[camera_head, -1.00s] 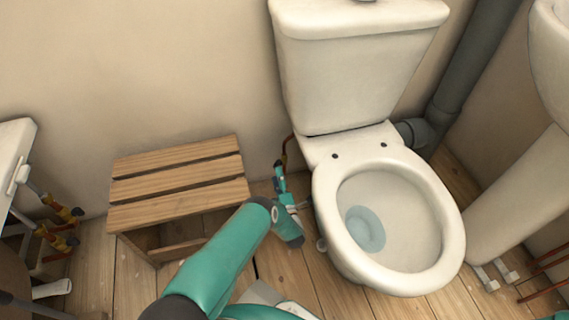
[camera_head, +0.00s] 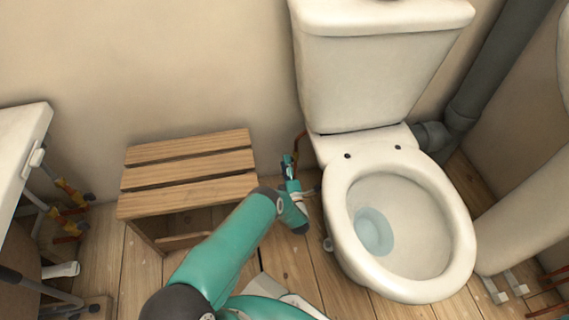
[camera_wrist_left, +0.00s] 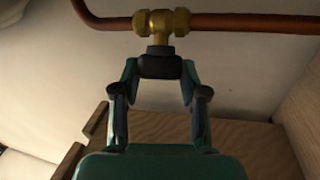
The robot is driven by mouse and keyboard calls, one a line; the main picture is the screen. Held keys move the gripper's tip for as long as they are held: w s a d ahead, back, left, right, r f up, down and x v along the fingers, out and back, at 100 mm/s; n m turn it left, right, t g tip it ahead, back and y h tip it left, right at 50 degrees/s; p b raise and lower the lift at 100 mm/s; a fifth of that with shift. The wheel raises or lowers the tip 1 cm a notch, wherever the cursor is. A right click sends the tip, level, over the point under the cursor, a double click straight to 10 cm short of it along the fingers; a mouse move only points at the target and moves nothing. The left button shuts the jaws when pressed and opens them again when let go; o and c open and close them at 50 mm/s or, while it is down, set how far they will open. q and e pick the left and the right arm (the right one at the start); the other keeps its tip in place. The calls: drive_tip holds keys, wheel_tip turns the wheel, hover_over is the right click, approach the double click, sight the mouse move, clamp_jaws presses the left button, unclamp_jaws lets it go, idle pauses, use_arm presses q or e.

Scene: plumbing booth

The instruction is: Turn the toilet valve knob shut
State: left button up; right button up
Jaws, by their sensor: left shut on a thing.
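The valve is a brass fitting (camera_wrist_left: 160,25) on a copper pipe (camera_wrist_left: 235,23) in the left wrist view. Its dark round knob (camera_wrist_left: 160,63) sits between the fingertips of my left gripper (camera_wrist_left: 160,75), which is shut on it. In the head view my left gripper (camera_head: 289,168) reaches down between the wooden stool and the toilet (camera_head: 405,225); there the knob is hidden behind the gripper. A short bit of copper pipe (camera_head: 301,139) shows above it. My right gripper is not in view.
A slatted wooden stool (camera_head: 188,185) stands close to the left of my gripper. The toilet bowl is close on the right. A grey drain pipe (camera_head: 490,85) runs up behind the toilet. Bare floorboards (camera_head: 285,262) lie in front.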

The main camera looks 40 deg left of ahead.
use_arm(q)
drive_tip(key=m+t+b, duration=0.2)
drive_tip(key=m+t+y+b, duration=0.1)
drive_tip(key=shift+f+m+t, duration=0.3)
drive_tip(key=shift+t, duration=0.1)
drive_tip(key=o, duration=1)
drive_tip(key=shift+o, duration=0.7)
drive_tip(key=v, duration=0.7)
drive_tip(key=shift+d, duration=0.2)
